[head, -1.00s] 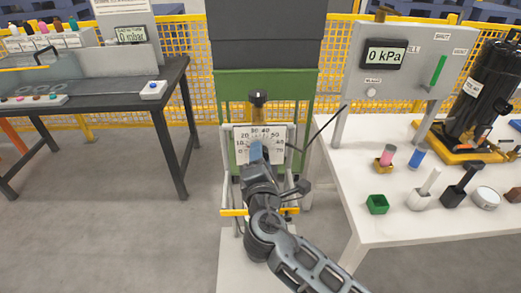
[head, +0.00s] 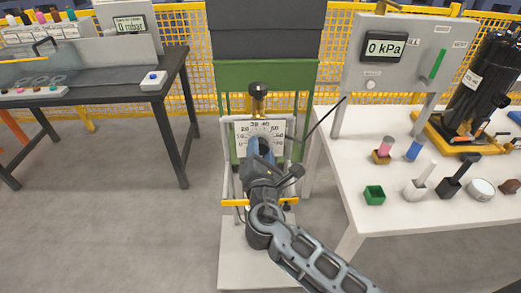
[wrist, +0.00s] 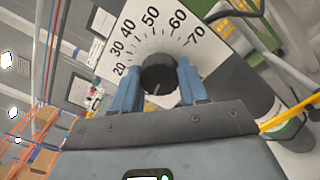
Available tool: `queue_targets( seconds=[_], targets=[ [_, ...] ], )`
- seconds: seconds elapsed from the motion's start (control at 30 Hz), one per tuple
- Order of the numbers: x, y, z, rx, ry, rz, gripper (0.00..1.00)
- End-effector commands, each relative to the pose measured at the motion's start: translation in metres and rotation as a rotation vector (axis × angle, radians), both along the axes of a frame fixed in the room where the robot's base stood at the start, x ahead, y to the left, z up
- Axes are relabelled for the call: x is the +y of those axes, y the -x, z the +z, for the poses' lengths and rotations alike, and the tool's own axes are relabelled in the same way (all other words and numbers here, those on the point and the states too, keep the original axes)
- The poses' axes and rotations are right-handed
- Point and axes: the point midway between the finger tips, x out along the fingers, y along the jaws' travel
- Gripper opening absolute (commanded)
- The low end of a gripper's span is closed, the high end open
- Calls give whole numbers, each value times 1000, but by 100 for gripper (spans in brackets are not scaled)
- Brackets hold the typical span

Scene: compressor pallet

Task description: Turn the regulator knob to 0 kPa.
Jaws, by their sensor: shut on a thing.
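The regulator knob (wrist: 158,75) is round and dark, at the middle of a white dial plate (wrist: 215,45) with numbers. In the wrist view 20 to 70 are readable; the low end of the scale is hidden by my gripper. A short pale line on the knob points toward the bottom of that view. My gripper (wrist: 157,82) is shut on the knob, with one blue finger on each side. In the head view my gripper (head: 262,149) covers the lower middle of the dial plate (head: 241,129).
A grey panel (head: 424,62) at right has a display (head: 385,47) reading 0 kPa. The white table (head: 345,185) at right carries small parts and a black compressor (head: 492,85). A dark table (head: 175,80) stands at left.

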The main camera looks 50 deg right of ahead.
Motion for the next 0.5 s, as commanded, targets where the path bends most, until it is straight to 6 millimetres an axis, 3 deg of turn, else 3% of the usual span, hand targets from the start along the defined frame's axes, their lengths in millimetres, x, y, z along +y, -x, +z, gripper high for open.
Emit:
queue_targets(
  seconds=[0.17, 0.2, 0.5],
  targets=[
    [1, 0, -2, 5, -1, 2, 13],
    [1, 0, -2, 5, -1, 2, 44],
    [0, 0, -1, 2, -1, 1, 69]
  ],
)
